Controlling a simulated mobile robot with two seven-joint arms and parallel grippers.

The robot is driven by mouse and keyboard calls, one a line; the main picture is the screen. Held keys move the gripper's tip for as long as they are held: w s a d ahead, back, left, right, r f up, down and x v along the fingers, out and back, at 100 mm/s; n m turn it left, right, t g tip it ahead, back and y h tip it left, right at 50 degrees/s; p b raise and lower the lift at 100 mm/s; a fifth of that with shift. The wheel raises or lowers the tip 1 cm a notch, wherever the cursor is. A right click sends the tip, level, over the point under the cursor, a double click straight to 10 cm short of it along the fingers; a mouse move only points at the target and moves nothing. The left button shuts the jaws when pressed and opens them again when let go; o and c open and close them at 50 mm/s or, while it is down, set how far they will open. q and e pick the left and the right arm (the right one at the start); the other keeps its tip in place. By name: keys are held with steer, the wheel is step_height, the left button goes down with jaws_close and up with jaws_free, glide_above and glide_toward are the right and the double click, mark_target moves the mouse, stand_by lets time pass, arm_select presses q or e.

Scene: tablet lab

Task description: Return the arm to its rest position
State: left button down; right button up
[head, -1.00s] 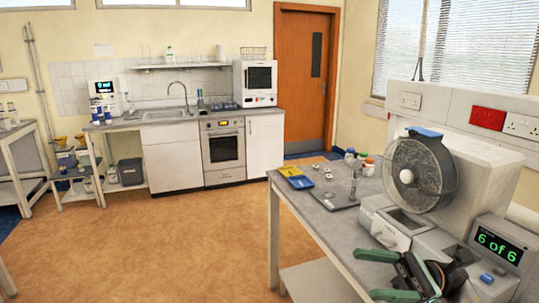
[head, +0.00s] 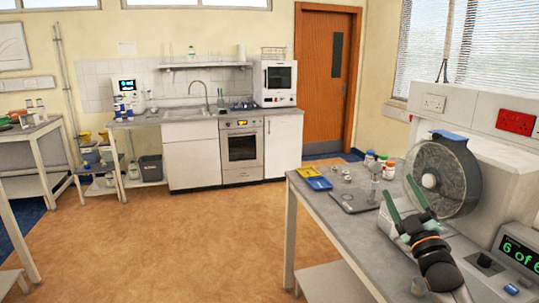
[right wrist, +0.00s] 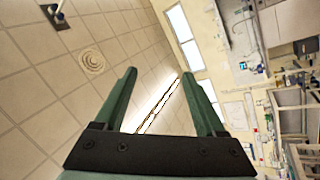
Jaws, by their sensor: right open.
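My right gripper (head: 400,184) is raised at the right of the head view, over the near part of the right-hand bench. Its two green fingers point up and are spread apart, with nothing between them. In the right wrist view the same gripper (right wrist: 159,73) shows open and empty against the ceiling. My right forearm runs down to the bottom edge of the head view. My left gripper is not in view.
The bench (head: 345,228) carries a machine with a round drum (head: 450,185), a display reading "6 of 6" (head: 520,252), a yellow tray (head: 305,172), a blue tray (head: 320,184) and several small jars. The floor to the left is clear.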

steer(key=w+d+f+m+g+h, duration=0.2)
steer(key=d+f+m+g+h, duration=0.3)
steer(key=f+m, duration=0.45)
steer(key=s+a+f+g+y, duration=0.1)
steer(key=s+a+f, duration=0.15)
steer(key=f, duration=0.25)
steer(key=s+a+f+g+y+b, duration=0.1)
steer(key=s+a+f, duration=0.15)
steer(key=f, duration=0.35)
steer(key=s+a+f+g+y, duration=0.1)
steer(key=s+a+f, duration=0.15)
steer(key=f, duration=0.25)
steer(key=s+a+f+g+b, duration=0.1)
steer(key=s+a+f+g, duration=0.1)
steer(key=s+a+f, duration=0.2)
steer(key=s+a+f+g+y+b, duration=0.1)
steer(key=s+a+f, duration=0.3)
steer(key=s+f, duration=0.6)
steer(key=s+a+f+g+y+b, duration=0.1)
steer(key=s+a+f, duration=0.3)
steer(key=s, duration=1.6)
step_height(320, 180, down, 4)
steer(key=shift+a+r+g, duration=0.15)
steer(key=shift+g, duration=0.75)
steer(key=shift+b, duration=0.3)
steer(key=shift+c, duration=0.3)
